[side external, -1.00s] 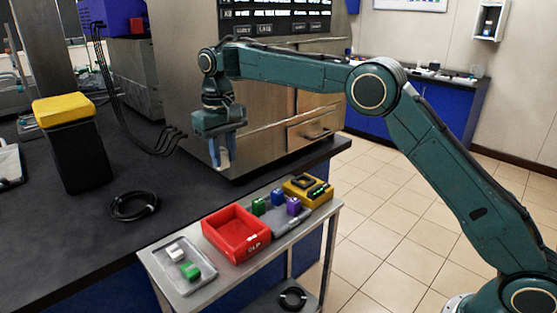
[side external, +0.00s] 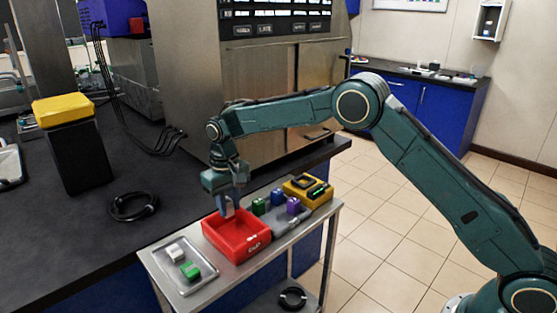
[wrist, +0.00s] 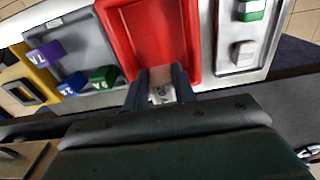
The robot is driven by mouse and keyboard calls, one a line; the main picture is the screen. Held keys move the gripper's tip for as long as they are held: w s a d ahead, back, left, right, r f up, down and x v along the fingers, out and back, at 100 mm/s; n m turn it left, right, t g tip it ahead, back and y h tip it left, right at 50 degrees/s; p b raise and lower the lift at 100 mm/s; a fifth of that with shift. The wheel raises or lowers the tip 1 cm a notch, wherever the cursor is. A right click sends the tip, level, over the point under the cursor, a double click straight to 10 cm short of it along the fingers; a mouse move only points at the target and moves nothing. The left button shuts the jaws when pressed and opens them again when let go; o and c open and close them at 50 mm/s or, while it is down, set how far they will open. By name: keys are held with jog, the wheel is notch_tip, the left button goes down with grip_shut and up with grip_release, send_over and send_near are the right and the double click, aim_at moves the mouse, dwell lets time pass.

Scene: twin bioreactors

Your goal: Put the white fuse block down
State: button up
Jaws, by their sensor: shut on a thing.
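My gripper (side external: 227,210) points down over the back left part of the red bin (side external: 240,250). In the wrist view my gripper (wrist: 158,90) is shut on a white fuse block (wrist: 161,94) with a dark marking. The block sits between the two fingers, by the near end of the red bin (wrist: 190,40). I cannot tell whether it touches the bin. In the side view the block is too small to make out between the fingertips.
A metal tray (side external: 203,284) left of the bin holds another white block (side external: 175,252) and a green-and-white block (side external: 190,270). Right of the bin a grey tray (side external: 287,226) holds green, blue and purple blocks. A yellow bin (side external: 318,201) stands beyond. The black bench (side external: 90,240) lies behind the cart.

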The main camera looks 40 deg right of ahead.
aim_at(229, 203)
jog(key=shift+f, duration=0.75)
jog(key=shift+f, duration=0.1)
jog(key=shift+f, duration=2.05)
jog(key=shift+f, duration=0.1)
jog(key=o, duration=1)
jog(key=shift+o, duration=0.2)
notch_tip(229, 203, up, 12)
jog(key=shift+f, duration=0.25)
jog(key=shift+r, duration=0.35)
